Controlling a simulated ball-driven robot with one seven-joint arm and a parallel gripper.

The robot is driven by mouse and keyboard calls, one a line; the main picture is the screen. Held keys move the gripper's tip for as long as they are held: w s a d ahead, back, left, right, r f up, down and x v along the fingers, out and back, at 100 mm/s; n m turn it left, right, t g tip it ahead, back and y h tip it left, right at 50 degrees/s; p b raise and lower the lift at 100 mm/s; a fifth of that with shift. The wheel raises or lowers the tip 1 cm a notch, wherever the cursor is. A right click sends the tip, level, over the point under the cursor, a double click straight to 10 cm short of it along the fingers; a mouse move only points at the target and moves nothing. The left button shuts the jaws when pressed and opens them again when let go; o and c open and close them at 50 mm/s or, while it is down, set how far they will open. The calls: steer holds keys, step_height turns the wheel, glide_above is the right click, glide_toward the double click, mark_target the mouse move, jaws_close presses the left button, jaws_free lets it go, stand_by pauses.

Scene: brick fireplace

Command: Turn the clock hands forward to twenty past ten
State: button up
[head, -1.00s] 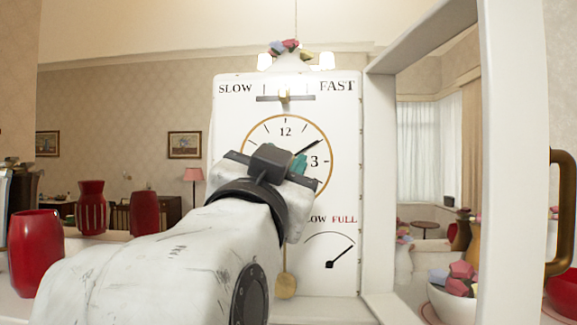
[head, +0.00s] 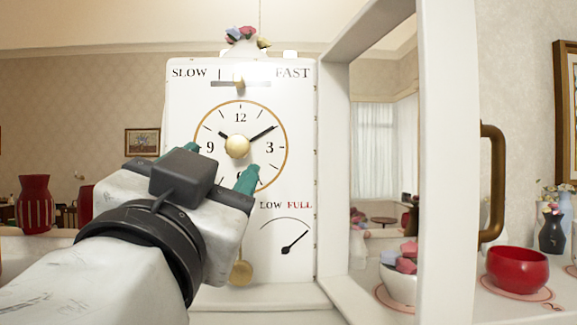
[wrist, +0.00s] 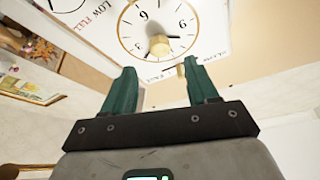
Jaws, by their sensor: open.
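The white clock panel (head: 180,225) has a round dial with a thin gold ring (head: 285,150). The long black hand (head: 263,132) points near the two position. The short hand (head: 223,135) points near ten. A gold knob (head: 237,147) covers the dial's centre, and it also shows in the wrist view (wrist: 160,46), where the dial is upside down. My gripper (head: 220,163) is open and empty, with its teal fingers apart in front of the dial's lower left. In the wrist view my gripper (wrist: 163,66) has the knob beyond its fingertips, apparently not between them. The dial's lower left is partly hidden.
A slow-fast slider (head: 240,84) is above the dial, a low-full gauge (head: 290,240) below right, and a gold pendulum bob (head: 241,272) at the bottom. A red bowl (head: 517,270) is farther right, a red vase (head: 35,203) left.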

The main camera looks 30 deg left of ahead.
steer(key=v, duration=0.3)
steer(key=shift+s+d+f, duration=0.1)
steer(key=shift+s+d, duration=0.05)
steer(key=shift+s, duration=0.1)
stand_by(0.4)
